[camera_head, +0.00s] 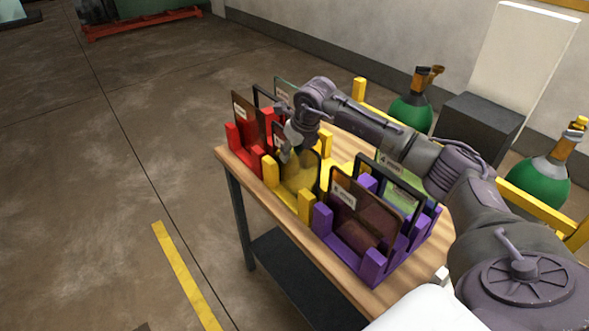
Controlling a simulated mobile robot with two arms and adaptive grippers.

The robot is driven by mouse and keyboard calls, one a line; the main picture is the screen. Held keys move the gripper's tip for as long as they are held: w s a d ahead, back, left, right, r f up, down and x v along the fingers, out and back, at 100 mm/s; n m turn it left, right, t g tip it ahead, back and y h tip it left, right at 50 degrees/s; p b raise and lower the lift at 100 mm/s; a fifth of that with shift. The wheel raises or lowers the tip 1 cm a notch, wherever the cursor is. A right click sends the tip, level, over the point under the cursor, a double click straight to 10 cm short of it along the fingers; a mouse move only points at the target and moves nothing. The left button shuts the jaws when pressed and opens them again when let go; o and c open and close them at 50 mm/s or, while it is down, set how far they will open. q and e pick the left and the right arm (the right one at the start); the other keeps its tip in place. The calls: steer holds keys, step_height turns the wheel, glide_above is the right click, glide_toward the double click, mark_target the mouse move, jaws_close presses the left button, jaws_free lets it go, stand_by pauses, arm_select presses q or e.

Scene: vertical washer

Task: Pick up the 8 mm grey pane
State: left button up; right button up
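Upright panes stand in red, yellow and purple racks on a wooden table. My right gripper (288,152) is low over the yellow rack (304,207), at the upper part of a yellow-tinted pane (299,178). Its fingers are small and partly hidden, so I cannot tell whether they are open or hold a pane. A dark-edged, see-through pane (417,208) stands in the purple rack (373,267); another dark-edged pane (256,91) stands in the red rack (232,135). I cannot read 8 mm on any pane or tell which is grey. My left gripper is out of view.
Brown panes stand in front in the purple rack (352,212) and red rack (245,118). A green pane labelled 4 mm (398,168) is behind. Green gas cylinders (541,183) and a yellow rail (535,207) are beyond the table.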

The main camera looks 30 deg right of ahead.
jaws_close()
steer(key=shift+w+r, duration=0.1)
steer(key=shift+r, duration=0.05)
stand_by(0.4)
